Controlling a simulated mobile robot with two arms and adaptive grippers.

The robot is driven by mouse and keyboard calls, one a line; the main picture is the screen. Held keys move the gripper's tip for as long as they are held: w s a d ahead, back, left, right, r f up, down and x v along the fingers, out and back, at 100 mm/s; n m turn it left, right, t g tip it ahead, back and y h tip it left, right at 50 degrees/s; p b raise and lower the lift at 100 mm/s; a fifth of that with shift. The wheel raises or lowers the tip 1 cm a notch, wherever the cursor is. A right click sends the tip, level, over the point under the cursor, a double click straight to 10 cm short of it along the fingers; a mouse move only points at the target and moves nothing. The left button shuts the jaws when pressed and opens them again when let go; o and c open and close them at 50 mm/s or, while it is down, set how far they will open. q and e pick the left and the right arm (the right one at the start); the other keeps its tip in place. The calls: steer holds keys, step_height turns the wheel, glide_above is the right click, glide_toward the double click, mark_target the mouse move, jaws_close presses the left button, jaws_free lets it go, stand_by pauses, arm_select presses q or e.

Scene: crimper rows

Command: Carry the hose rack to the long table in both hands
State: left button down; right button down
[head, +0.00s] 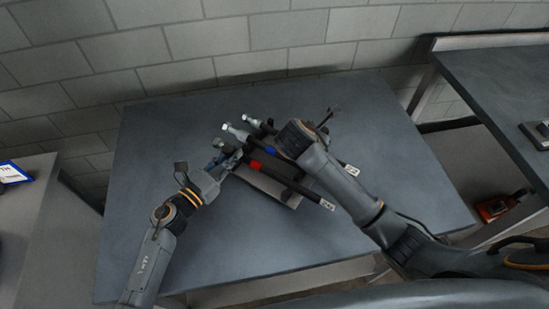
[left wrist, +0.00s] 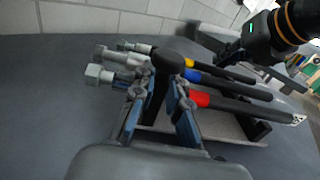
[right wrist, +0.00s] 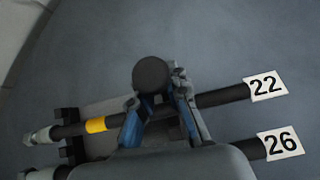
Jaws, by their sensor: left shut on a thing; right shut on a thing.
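The hose rack (head: 268,188) is a grey tray with dark uprights, over the dark grey table in the head view. I cannot tell whether it touches the top. It bears three black hoses with metal end fittings and red, blue and yellow bands; white tags read 22 and 26 in the right wrist view. My left gripper (head: 230,157) is shut on a black round-ended handle (left wrist: 170,62) at the rack's left end. My right gripper (right wrist: 158,100) is shut on a matching handle (right wrist: 153,74) at the other side; my right arm hides this in the head view.
The dark grey table (head: 160,240) has bare room around the rack, with a block wall behind it. A second dark-topped table (head: 495,85) stands at the right, with a red-orange item (head: 497,207) low beneath it. A grey surface with a blue sign (head: 15,173) is at the left.

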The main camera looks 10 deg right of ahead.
arm_select(q)
steer(key=shift+w+a+f+b, duration=0.3)
steer(key=shift+f+b, duration=0.1)
steer(key=shift+f, duration=0.1)
arm_select(e)
steer(key=shift+w+d+f, duration=0.1)
steer(key=shift+d+f, duration=0.3)
arm_select(q)
steer(key=c, duration=1.7)
jaws_free()
steer(key=shift+s+f, duration=0.1)
steer(key=shift+f, duration=0.05)
arm_select(e)
steer(key=c, duration=1.7)
jaws_free()
steer(key=shift+f, duration=0.15)
arm_select(q)
steer(key=o, duration=0.3)
steer(key=shift+s, duration=0.1)
arm_select(e)
steer(key=o, duration=0.4)
steer(key=shift+c, duration=0.2)
arm_select(q)
steer(key=shift+o, duration=0.2)
steer(key=shift+s+d, duration=0.1)
arm_select(e)
steer(key=shift+s+a, duration=0.2)
steer(key=shift+a, duration=0.1)
